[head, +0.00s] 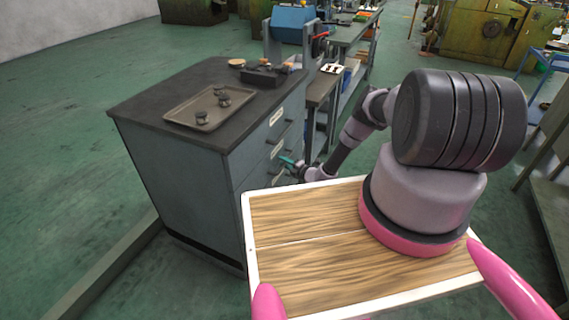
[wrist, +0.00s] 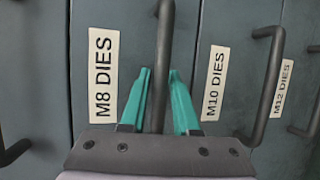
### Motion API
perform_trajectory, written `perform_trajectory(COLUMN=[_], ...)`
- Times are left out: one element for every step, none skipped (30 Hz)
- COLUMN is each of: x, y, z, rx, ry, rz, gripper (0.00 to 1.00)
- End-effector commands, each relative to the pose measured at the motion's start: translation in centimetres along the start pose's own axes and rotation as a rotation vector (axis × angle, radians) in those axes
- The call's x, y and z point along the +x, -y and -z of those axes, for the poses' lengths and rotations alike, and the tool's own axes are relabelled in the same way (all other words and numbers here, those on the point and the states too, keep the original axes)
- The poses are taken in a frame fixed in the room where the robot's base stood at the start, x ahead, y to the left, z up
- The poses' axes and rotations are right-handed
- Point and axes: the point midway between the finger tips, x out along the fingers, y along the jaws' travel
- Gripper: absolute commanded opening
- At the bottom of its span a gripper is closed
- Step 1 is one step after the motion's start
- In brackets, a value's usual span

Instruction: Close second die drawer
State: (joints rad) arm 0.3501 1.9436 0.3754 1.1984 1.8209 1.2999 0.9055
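A grey-blue cabinet (head: 185,175) stands left of centre in the head view, with a column of drawers on its right-hand side. In the wrist view the labels are turned sideways. The drawer marked M8 DIES (wrist: 82,30) fills the middle, and its dark bar handle (wrist: 164,50) runs between my two teal fingertips. My gripper (wrist: 160,78) is open around this handle, with a finger on each side. The gripper also shows small at the drawer fronts in the head view (head: 289,161). I cannot tell how far the M8 drawer stands out.
Drawers marked M10 DIES (wrist: 215,82) and M12 DIES (wrist: 283,88) lie to the right in the wrist view. A tray (head: 190,108) with small dark parts rests on the cabinet top. A workbench (head: 350,32) stands behind. Green floor is clear to the left.

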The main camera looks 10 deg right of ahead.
Motion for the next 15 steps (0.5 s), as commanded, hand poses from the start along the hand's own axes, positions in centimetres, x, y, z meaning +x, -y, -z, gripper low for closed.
perform_trajectory(x=[0.1, 0.1, 0.1, 0.1, 0.1, 0.1, 0.0, -0.1, -0.5, -0.8, -1.2, -1.9, -2.5, -3.1, -4.0], y=[-0.2, -0.2, -0.2, -0.2, -0.2, -0.2, -0.2, -0.2, -0.1, -0.1, -0.1, -0.1, -0.1, -0.1, 0.0], z=[0.1, 0.1, 0.1, 0.1, 0.1, 0.1, 0.1, 0.1, 0.1, 0.1, 0.0, -0.1, -0.1, 0.0, -0.1], rx=[-0.001, -0.001, -0.001, -0.001, -0.001, -0.001, -0.001, 0.000, 0.001, 0.001, 0.001, 0.002, 0.003, 0.003, 0.003], ry=[-0.002, -0.002, -0.002, -0.002, -0.002, -0.002, -0.002, -0.002, -0.002, -0.002, -0.001, 0.000, 0.000, 0.000, 0.001], rz=[-0.003, -0.003, -0.003, -0.003, -0.003, -0.003, -0.003, -0.002, -0.001, -0.001, -0.001, 0.000, -0.001, 0.000, 0.001], gripper=[0.32, 0.32, 0.32, 0.32, 0.32, 0.32, 0.32, 0.32, 0.32, 0.32, 0.32, 0.32, 0.32, 0.32, 0.32])
